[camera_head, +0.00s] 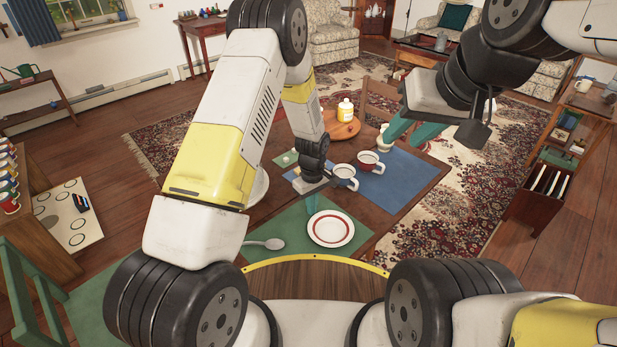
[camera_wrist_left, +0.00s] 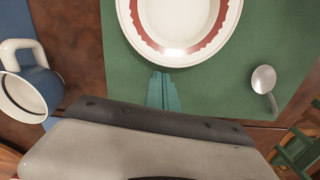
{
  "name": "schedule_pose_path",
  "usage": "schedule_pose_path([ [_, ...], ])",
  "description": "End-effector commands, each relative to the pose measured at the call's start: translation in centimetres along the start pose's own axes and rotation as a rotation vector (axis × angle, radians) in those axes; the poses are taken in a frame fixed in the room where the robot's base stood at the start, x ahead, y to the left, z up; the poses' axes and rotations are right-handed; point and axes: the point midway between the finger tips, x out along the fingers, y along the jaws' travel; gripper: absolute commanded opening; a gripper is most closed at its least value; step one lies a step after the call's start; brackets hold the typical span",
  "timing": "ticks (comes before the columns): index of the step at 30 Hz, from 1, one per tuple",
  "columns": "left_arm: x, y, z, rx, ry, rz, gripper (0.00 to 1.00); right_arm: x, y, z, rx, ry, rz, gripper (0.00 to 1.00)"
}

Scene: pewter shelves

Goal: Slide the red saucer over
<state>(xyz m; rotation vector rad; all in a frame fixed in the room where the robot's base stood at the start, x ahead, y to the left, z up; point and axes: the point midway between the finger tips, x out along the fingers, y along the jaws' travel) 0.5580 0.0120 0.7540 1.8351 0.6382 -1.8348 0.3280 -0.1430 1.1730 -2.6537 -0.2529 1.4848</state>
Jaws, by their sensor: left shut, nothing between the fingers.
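The red saucer, white with a red band, lies on a green placemat at the near side of the table (camera_head: 331,229); its lower part shows at the top of the left wrist view (camera_wrist_left: 180,48). My left gripper (camera_head: 311,207) points down just beyond the saucer in the head view. Its teal fingers (camera_wrist_left: 162,78) are shut and empty, with their tips close to the saucer's rim; I cannot tell whether they touch. My right gripper (camera_head: 437,133) is raised over the table's right side, its fingers wide apart and empty.
A spoon (camera_head: 264,244) lies left of the saucer on the green placemat (camera_head: 290,228). A blue-and-white mug (camera_head: 345,177) stands close to my left gripper and shows in the wrist view (camera_wrist_left: 28,90). A red mug (camera_head: 371,163) stands beyond it. The blue placemat (camera_head: 400,185) has free room.

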Motion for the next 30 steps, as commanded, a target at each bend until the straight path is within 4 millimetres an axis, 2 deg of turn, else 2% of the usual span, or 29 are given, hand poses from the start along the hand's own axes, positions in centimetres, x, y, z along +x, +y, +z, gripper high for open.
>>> schedule_pose_path([
  [5, 0.0, 0.0, 1.1, -0.001, 0.001, 0.0, 0.0, 0.0, 0.0, 0.0, 0.0, 0.0, 0.0, 0.35],
  [16, 0.0, -0.1, 1.4, -0.001, 0.0, 0.0, 0.0, 0.0, 0.0, 0.0, 0.0, 0.0, 0.0, 0.35],
  [23, 0.0, 0.0, 3.9, 0.001, 0.0, -0.001, 0.0, 0.0, 0.0, 0.0, 0.0, 0.0, 0.0, 0.35],
  [30, 0.0, -0.1, 4.0, -0.002, 0.001, 0.0, 0.0, 0.0, 0.0, 0.0, 0.0, 0.0, 0.0, 0.35],
])
